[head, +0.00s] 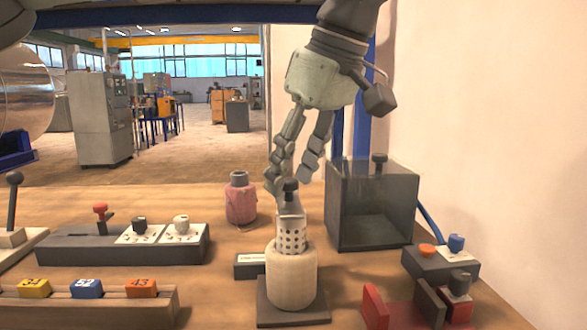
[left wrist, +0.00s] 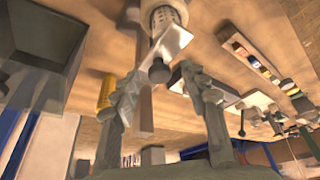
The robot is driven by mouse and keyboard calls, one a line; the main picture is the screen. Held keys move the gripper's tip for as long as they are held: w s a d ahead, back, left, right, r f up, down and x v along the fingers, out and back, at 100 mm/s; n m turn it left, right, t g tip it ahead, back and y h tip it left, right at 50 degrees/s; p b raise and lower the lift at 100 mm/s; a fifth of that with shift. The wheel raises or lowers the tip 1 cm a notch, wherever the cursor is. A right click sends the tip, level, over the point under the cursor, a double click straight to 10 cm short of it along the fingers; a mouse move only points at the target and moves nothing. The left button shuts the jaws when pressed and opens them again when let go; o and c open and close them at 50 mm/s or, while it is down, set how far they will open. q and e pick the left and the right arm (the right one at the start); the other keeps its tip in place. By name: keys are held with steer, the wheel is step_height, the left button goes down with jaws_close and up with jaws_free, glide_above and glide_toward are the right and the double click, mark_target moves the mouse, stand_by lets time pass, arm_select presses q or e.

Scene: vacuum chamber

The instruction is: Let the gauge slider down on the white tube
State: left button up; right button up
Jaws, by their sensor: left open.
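The white tube (head: 291,280) stands upright on a dark base plate on the bench, right of centre in the head view. A perforated metal piece with a black knob (head: 290,190), which looks like the gauge slider (head: 291,233), sits upright at the tube's top. How far it reaches inside is hidden. My left gripper (head: 288,182) comes down from above, its fingers apart at about the knob's height. In the left wrist view the slider's plate and knob (left wrist: 158,72) lie between the open fingertips (left wrist: 160,76). Contact with the knob cannot be told. My right gripper is not in view.
A dark clear-sided box (head: 373,205) stands close right of the tube. A pink-wrapped jar (head: 240,200) stands behind left. A switch block (head: 125,243) and a rack of numbered blocks (head: 85,305) lie left. A red-jawed fixture (head: 415,305) and a button box (head: 440,260) lie right.

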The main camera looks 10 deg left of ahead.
arm_select(q)
steer(key=v, duration=1.2)
steer(key=shift+s+f, duration=0.1)
